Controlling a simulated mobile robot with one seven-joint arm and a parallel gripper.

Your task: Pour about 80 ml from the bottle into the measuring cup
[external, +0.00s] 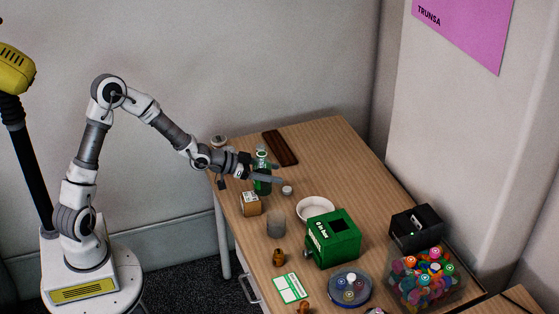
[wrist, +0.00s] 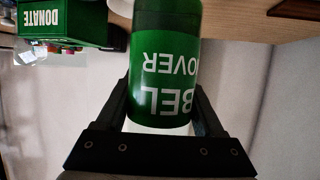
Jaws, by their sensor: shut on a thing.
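A green bottle (external: 263,186) stands upright near the back left of the table. In the wrist view the bottle (wrist: 165,65) sits between the two fingers, its white label letters upside down. My gripper (external: 264,176) is shut on the bottle; it also shows in the wrist view (wrist: 163,100). I cannot tell whether the bottle's base touches the table. A clear greyish cup (external: 276,223), which looks like the measuring cup, stands in front of the bottle, apart from it. Its contents and markings are too small to read.
A small brown box (external: 250,204) stands left of the cup. A white bowl (external: 315,209) and a green box (external: 333,240) stand to the right. A small pale round thing (external: 287,190) is beside the bottle. A dark flat board (external: 280,147) lies behind.

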